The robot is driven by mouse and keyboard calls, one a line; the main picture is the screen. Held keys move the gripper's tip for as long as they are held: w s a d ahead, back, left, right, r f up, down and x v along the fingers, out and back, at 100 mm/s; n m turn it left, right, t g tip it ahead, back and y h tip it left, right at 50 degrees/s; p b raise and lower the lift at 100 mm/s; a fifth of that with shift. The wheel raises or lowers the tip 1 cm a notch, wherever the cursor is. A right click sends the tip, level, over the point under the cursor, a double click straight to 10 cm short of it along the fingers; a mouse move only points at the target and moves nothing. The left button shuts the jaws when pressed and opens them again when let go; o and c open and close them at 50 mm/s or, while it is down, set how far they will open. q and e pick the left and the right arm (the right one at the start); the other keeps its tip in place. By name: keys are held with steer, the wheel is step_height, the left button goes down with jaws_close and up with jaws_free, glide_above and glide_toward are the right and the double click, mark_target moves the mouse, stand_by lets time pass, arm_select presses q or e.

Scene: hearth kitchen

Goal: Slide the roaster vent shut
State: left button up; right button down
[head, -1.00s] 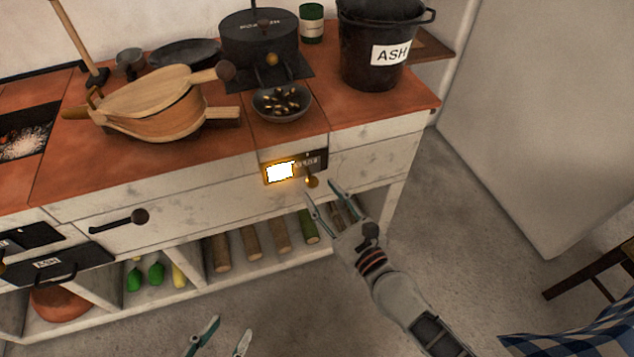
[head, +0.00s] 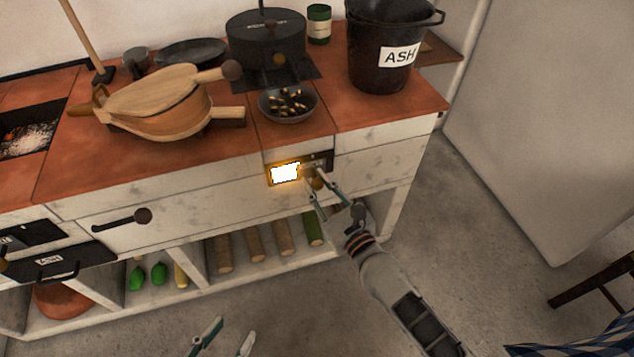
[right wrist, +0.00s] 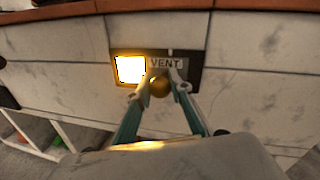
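The roaster vent (head: 285,174) is a dark slot plate on the white counter front, under the roaster. Its left part glows bright yellow; it also shows in the right wrist view (right wrist: 130,69). A slide labelled VENT (right wrist: 166,63) covers the right part and carries a round brass knob (right wrist: 160,86). My right gripper (head: 314,184) is open at the vent, with its fingertips (right wrist: 160,82) on either side of the knob. I cannot tell whether they touch it. My left gripper (head: 225,338) is open and empty, low at the bottom edge of the head view.
The black roaster (head: 268,43) stands on the red counter top, with a bowl of dark pieces (head: 288,104) in front of it. An ASH bucket (head: 385,50) and wooden bellows (head: 160,105) are nearby. Logs (head: 254,243) lie on the shelf below. The floor at right is open.

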arm_select(q)
steer(key=shift+s+f, duration=0.1)
steer(key=shift+f, duration=0.2)
arm_select(e)
steer(key=s+a, duration=0.2)
steer(key=a, duration=0.4)
steer(key=c, duration=1.8)
jaws_free()
steer(key=shift+a, duration=0.15)
arm_select(q)
steer(key=shift+a+r, duration=0.15)
steer(key=shift+r, duration=0.05)
arm_select(e)
steer(key=v, duration=1.2)
